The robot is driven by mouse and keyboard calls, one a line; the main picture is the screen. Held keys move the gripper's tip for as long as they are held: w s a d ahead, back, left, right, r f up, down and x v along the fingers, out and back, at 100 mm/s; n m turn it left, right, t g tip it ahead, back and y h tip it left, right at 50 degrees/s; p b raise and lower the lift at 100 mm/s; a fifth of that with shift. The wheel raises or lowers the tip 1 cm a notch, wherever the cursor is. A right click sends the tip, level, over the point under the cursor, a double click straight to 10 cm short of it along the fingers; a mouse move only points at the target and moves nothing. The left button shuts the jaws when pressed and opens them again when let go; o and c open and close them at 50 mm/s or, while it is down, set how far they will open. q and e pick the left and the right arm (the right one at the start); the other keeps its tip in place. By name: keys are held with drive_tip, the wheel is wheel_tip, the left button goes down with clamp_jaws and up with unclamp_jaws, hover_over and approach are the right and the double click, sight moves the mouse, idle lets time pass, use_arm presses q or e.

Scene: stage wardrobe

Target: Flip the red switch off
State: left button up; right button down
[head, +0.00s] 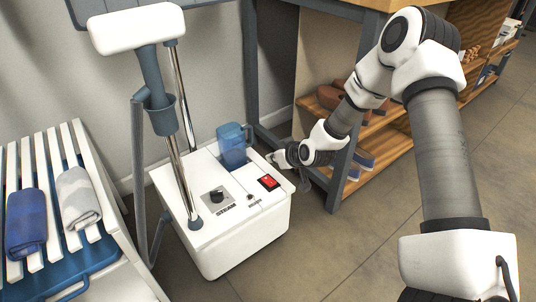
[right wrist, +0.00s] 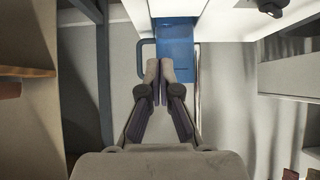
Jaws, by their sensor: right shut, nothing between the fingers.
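The red switch (head: 268,182) is a red rocker in a dark frame on the top right of the white garment steamer's base (head: 240,235). I cannot tell which way the rocker is tipped. My right gripper (head: 276,158) is shut and empty, close to the base's back right edge, beyond the switch in the head view. In the right wrist view its two fingers (right wrist: 160,70) are together and point toward the blue water tank (right wrist: 178,50). The switch does not show in that view. My left gripper is out of view.
The blue tank (head: 233,145) stands on the base behind the switch. A black knob (head: 216,196) and the poles are to the left. A slatted bench (head: 88,185) with rolled towels is at left. A wooden shelf (head: 375,145) with shoes is behind my right arm.

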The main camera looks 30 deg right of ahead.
use_arm(q)
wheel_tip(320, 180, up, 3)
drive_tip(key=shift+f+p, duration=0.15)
drive_tip(key=shift+p, duration=0.6)
use_arm(e)
drive_tip(key=v, duration=0.4)
drive_tip(key=shift+w+r, duration=0.25)
drive_tip(key=shift+w, duration=0.05)
drive_tip(key=s+a+f+n+g, duration=0.1)
drive_tip(key=s+a+f+g, duration=0.2)
drive_tip(key=s+a+f, duration=0.35)
drive_tip(key=s+a+f+n+g, duration=0.2)
drive_tip(key=s+a+f+g, duration=0.15)
drive_tip(key=s+f, duration=0.65)
drive_tip(key=s+a+f+m+g, duration=0.1)
drive_tip(key=s+a+m+g, duration=0.1)
drive_tip(key=s, duration=0.6)
drive_tip(key=s+a+f+m+g, duration=0.1)
drive_tip(key=s+a+g, duration=0.1)
drive_tip(key=s, duration=0.7)
use_arm(q)
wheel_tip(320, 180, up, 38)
drive_tip(key=p, duration=3.8)
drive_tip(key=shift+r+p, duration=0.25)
drive_tip(key=shift+p, duration=0.05)
use_arm(e)
wheel_tip(320, 180, up, 38)
drive_tip(key=w+m, duration=0.1)
drive_tip(key=shift+h, duration=0.3)
